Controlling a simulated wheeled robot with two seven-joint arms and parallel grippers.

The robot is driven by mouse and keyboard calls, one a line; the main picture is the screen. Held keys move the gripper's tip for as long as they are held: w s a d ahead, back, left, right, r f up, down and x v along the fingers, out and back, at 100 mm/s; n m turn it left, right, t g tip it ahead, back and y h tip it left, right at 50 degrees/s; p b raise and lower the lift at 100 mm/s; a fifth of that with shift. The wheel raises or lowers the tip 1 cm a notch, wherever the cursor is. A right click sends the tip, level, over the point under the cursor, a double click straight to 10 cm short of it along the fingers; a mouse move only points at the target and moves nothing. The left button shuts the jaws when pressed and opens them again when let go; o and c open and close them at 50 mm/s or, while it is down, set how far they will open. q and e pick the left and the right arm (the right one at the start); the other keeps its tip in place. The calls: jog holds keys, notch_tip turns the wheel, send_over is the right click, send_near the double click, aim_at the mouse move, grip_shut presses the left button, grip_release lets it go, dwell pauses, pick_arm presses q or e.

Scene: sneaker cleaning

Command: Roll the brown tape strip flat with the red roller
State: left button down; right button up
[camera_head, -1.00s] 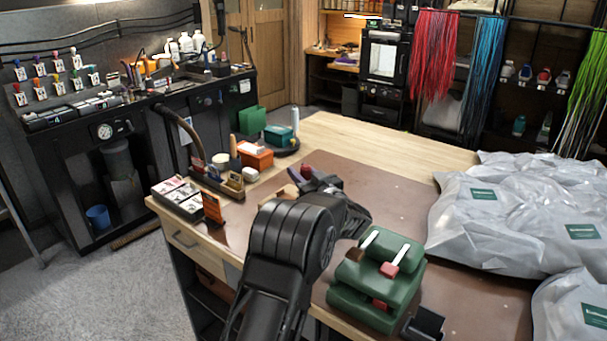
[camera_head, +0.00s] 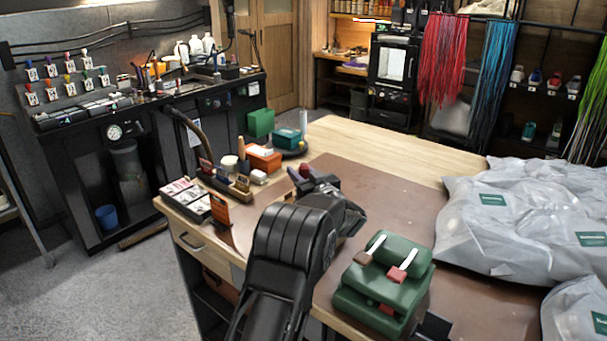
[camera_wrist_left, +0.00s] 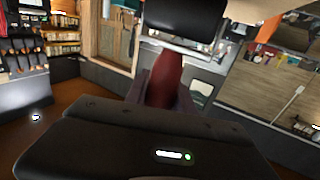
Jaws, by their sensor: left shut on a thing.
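My left gripper (camera_head: 308,182) is low over the far-left part of the brown work mat. It is shut on a red thing (camera_head: 304,171), which looks like the red roller's handle. In the left wrist view the red piece (camera_wrist_left: 166,80) stands between the two dark fingers. A black block (camera_wrist_left: 185,18) shows beyond it; I cannot tell whether it is part of the roller. I cannot make out the brown tape strip; my arm hides part of the mat. My right gripper is not in view.
A green stand (camera_head: 385,285) with brown and red pieces is right of my left arm. Grey bags (camera_head: 520,220) cover the table's right side. An orange box (camera_head: 263,158) and a card tray (camera_head: 187,199) stand at the left. The middle of the mat (camera_head: 390,200) is clear.

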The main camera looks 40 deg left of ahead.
pick_arm(q)
jog(key=shift+a, duration=0.4)
jog(key=shift+a, duration=0.1)
jog(key=shift+a+f, duration=0.15)
jog(key=shift+a, duration=1)
notch_tip(320, 180, up, 8)
jog(key=p, duration=0.6)
dwell(0.7)
